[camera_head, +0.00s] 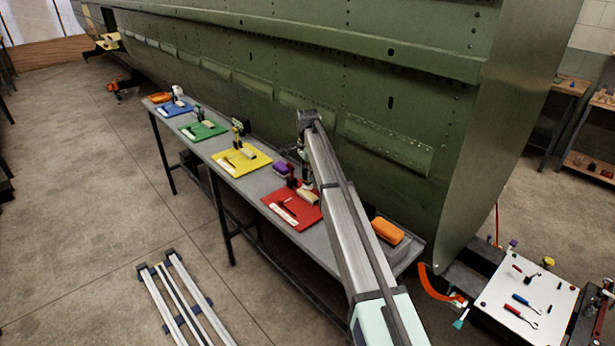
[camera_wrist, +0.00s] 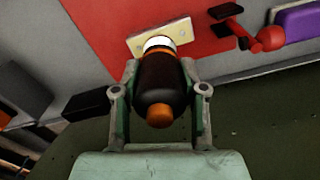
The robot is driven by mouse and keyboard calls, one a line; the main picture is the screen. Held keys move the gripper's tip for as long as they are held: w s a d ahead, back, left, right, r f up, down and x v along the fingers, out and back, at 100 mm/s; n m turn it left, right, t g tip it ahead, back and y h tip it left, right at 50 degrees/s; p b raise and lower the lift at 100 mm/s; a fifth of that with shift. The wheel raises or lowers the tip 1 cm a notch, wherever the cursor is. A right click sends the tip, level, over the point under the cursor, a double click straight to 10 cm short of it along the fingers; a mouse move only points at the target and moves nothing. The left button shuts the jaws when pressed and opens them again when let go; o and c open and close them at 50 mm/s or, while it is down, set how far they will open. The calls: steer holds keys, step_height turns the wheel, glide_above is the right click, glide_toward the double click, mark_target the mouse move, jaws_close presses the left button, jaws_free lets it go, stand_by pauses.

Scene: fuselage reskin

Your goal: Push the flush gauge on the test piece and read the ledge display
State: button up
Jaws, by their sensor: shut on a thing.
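My gripper (camera_wrist: 159,66) is shut on a dark cylindrical tool with orange bands, an orange rear end and a white front ring, which looks like the flush gauge (camera_wrist: 160,88). Its white end points at a cream plate with screw heads, likely the test piece (camera_wrist: 177,36), on the red mat (camera_wrist: 95,22). I cannot tell whether they touch. In the head view the red mat (camera_head: 273,198) and cream piece (camera_head: 308,198) show beside my arm, which partly hides the area. No display reading is legible; a dark box (camera_wrist: 88,103) sits near the mat.
Yellow (camera_head: 228,162), green (camera_head: 202,131) and blue (camera_head: 170,110) mats with parts line the grey bench. An orange block (camera_head: 387,230) lies at its near end, and a purple one (camera_wrist: 298,20) beside the red mat. The green fuselage wall (camera_head: 400,110) stands close behind.

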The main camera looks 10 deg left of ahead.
steer(key=shift+r+p, duration=0.7)
steer(key=shift+r, duration=1.35)
